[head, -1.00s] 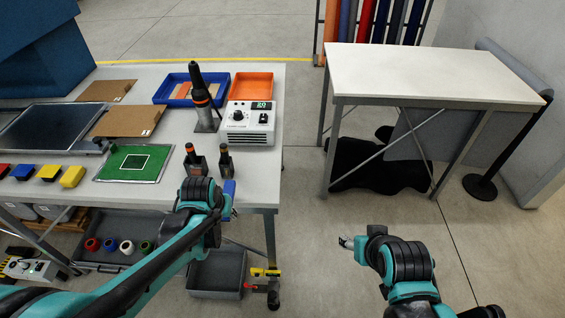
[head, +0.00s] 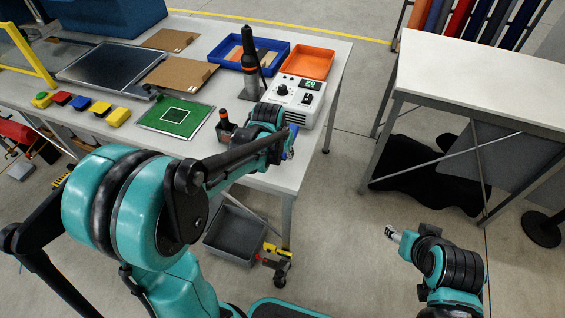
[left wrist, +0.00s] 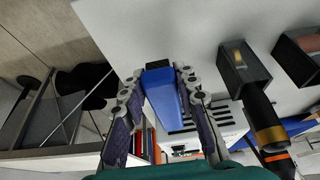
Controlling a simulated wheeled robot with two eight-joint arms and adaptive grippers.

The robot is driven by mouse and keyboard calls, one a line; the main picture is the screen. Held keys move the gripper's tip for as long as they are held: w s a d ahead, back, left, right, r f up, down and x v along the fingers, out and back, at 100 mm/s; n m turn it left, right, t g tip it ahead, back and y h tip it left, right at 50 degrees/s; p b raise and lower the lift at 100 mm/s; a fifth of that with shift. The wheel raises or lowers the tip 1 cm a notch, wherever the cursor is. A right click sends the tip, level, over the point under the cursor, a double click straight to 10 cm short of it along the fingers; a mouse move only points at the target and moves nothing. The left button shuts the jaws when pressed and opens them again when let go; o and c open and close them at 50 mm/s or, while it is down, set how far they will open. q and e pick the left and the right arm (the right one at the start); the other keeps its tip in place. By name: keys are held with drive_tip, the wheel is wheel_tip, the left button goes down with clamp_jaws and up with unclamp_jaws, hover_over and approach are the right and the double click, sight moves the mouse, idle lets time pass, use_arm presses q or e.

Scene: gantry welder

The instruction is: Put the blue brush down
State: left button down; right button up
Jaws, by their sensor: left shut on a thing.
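The blue brush (left wrist: 163,95) is between the two fingers of my left gripper (left wrist: 158,84) in the left wrist view, with its dark end pointing at the white tabletop. My left gripper (head: 288,148) is shut on it over the right front part of the workbench (head: 285,176). In the head view my arm hides most of the brush. I cannot tell whether the brush touches the tabletop. My right gripper (head: 394,234) hangs low over the floor, away from the bench; its fingers are too small to read.
A white control box (head: 299,98), a soldering tool (head: 250,65), a green board (head: 176,117), and blue (head: 281,50) and orange (head: 310,62) trays are on the bench. A grey bin (head: 235,235) is below.

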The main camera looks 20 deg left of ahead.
sight(283, 165)
use_arm(q)
wheel_tip(283, 165, down, 4)
drive_tip(key=shift+f+b, duration=0.1)
drive_tip(key=shift+b, duration=0.8)
drive_tip(key=shift+f, duration=0.15)
drive_tip(key=shift+s+f+b, duration=0.1)
drive_tip(key=shift+s+b, duration=0.05)
drive_tip(key=shift+b, duration=0.15)
drive_tip(key=c, duration=1.2)
unclamp_jaws()
drive_tip(key=shift+s, duration=0.1)
drive_tip(key=shift+o, duration=0.2)
drive_tip(key=shift+w+f, duration=0.2)
drive_tip(key=shift+s, duration=0.1)
drive_tip(key=shift+r, duration=0.1)
